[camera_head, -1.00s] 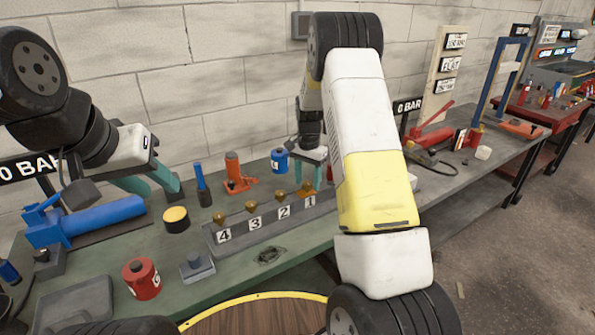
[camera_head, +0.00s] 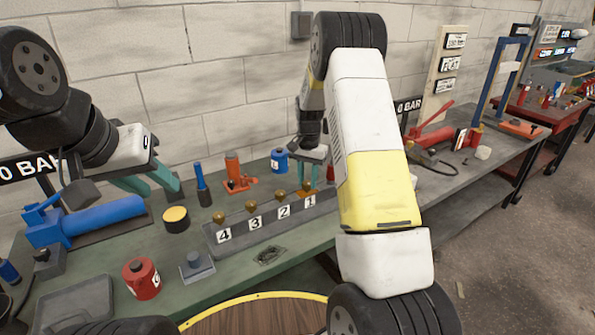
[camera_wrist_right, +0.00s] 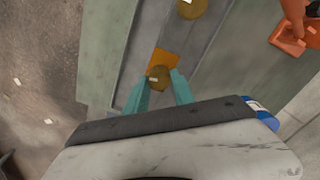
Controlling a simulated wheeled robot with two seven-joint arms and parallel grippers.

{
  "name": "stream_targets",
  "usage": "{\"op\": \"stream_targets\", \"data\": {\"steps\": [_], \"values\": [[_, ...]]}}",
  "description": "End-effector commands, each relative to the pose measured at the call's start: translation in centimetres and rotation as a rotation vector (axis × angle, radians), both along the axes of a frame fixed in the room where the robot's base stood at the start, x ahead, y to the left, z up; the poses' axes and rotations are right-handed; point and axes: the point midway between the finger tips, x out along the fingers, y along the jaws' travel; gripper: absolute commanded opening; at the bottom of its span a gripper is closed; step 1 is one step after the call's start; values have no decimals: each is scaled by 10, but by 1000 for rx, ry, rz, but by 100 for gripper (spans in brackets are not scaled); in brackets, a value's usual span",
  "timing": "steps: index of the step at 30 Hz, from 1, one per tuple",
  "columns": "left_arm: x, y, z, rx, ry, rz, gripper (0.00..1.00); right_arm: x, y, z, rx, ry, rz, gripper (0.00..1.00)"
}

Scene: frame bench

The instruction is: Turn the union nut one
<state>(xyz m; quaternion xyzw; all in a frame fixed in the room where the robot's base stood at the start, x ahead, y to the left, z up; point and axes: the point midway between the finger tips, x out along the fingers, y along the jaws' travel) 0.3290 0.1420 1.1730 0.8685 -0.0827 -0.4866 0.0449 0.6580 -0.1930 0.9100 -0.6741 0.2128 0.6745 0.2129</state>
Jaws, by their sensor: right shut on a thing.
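Union nut one is a brass nut (camera_head: 305,187) on an orange patch behind the label 1 on the grey block (camera_head: 265,235). It also shows in the right wrist view (camera_wrist_right: 158,75), between the teal fingertips. My right gripper (camera_head: 308,176) is shut on this nut from above, and its fingers (camera_wrist_right: 160,85) sit on either side of it. Several more brass nuts stand in a row, such as the one behind label 2 (camera_head: 281,196). My left gripper (camera_head: 153,182) is open and empty above the bench at the left.
Near the block are an orange jack (camera_head: 233,172), a blue can (camera_head: 279,160) and a yellow-topped black cylinder (camera_head: 176,218). A blue cylinder (camera_head: 103,216) lies at the left and a red can (camera_head: 141,278) stands in front. My right arm hides part of the bench.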

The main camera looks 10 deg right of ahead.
Motion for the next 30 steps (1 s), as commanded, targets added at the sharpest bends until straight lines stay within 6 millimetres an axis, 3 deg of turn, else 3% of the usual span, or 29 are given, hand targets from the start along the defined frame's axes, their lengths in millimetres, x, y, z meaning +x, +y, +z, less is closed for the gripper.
{"op": "stream_targets", "data": {"steps": [30], "values": [[0, 0, 0, 0, 0, 0, 36, 1, 3, 2, 0, -2, 941, 0]]}}
